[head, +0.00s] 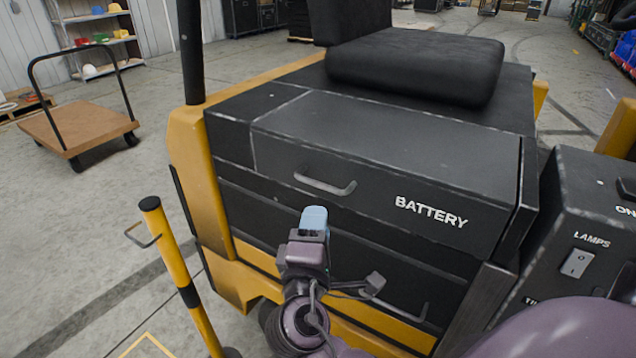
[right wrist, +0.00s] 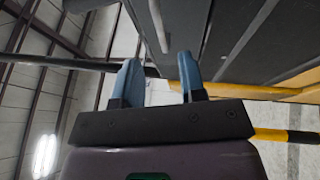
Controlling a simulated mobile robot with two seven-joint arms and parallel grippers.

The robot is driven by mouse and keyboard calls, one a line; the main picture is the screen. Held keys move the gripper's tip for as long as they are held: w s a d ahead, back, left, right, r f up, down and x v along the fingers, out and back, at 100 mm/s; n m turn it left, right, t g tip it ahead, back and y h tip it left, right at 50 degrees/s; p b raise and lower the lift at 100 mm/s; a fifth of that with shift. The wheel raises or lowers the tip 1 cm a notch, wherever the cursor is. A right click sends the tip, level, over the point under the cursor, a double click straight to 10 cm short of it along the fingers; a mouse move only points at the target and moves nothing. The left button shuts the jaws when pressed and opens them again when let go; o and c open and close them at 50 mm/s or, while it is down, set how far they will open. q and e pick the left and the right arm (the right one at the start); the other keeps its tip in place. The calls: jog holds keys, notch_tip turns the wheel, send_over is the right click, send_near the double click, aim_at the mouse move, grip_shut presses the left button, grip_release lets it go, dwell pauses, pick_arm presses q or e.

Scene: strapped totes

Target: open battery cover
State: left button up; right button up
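The battery cover (head: 400,175) is a black box-like lid marked BATTERY on the front of a yellow and black vehicle, below the seat. It looks closed. Its grey bar handle (head: 325,187) is on the front face, left of the lettering. My right gripper (head: 313,220) is just below the handle in the head view, and no contact shows. In the right wrist view its two blue fingers (right wrist: 160,78) stand apart with nothing between them. A pale bar, probably the handle, shows beyond the fingertips there. My left gripper is not in view.
A black seat (head: 415,65) sits above and behind the cover. A control box with a LAMPS switch (head: 577,263) stands close on the right. A yellow post (head: 183,275) stands at the left front. A flatbed cart (head: 78,128) is farther left, with open floor between.

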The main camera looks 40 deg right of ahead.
aim_at(323, 186)
jog(key=p+x, duration=0.1)
jog(key=x, duration=0.8)
jog(key=shift+w+d, duration=0.15)
jog(key=shift+w, duration=0.15)
grip_shut()
